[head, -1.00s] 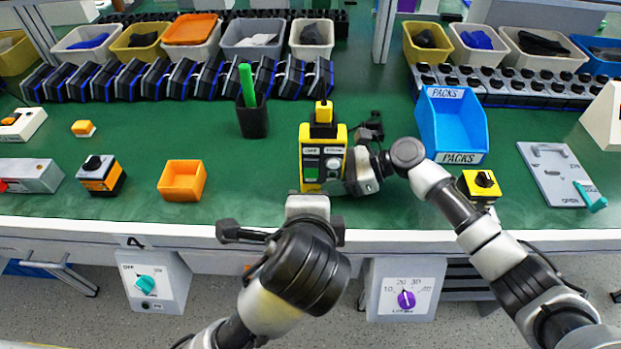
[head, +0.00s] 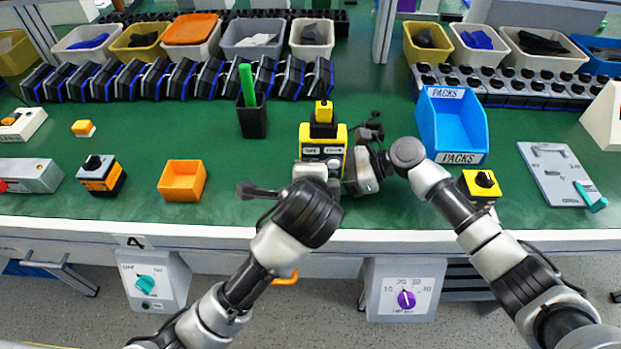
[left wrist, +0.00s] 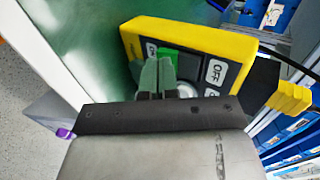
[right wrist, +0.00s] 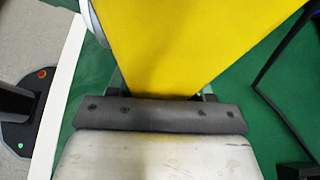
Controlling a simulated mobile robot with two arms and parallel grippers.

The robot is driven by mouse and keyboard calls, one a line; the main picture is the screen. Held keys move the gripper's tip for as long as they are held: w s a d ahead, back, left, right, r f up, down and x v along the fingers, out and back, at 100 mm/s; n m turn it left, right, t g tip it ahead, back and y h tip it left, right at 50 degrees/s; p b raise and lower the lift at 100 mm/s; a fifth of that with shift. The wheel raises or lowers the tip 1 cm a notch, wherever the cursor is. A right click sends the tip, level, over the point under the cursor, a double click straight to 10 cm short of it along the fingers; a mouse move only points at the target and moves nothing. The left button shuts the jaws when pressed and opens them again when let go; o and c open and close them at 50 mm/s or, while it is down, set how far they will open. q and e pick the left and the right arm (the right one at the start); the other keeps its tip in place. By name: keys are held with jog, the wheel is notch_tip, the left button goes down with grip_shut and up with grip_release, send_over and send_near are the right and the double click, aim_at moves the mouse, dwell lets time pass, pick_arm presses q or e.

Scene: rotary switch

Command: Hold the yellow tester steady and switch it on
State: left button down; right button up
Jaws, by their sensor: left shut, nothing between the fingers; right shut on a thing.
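The yellow tester (head: 336,132) stands upright on the green bench in the head view, its lower front hidden by my left arm. In the left wrist view its yellow case (left wrist: 205,40) shows a dark front, a green patch (left wrist: 168,54), an OFF label (left wrist: 215,71) and a partly covered pale round part (left wrist: 187,90). My left gripper (left wrist: 157,75) is shut and empty, with its fingertips at the front by the green patch; I cannot tell whether they touch it. My right gripper (right wrist: 165,95) is shut on the tester's yellow body from the right side.
A black cup with a green stick (head: 252,115) stands behind left. An orange open box (head: 183,180) is to the left, and a blue PACKS bin (head: 452,125) to the right. A black-and-yellow switch box (head: 481,185) sits near my right arm. The bench front edge runs below.

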pick_arm(q)
jog(key=shift+w+f, duration=0.1)
jog(key=shift+w, duration=0.1)
jog(key=shift+r, duration=0.9)
jog(key=s+f+v, duration=0.1)
jog(key=v, duration=1.2)
jog(key=shift+s+f, duration=0.15)
jog(key=shift+s, duration=0.15)
jog(key=shift+w, duration=0.1)
dwell(2.0)
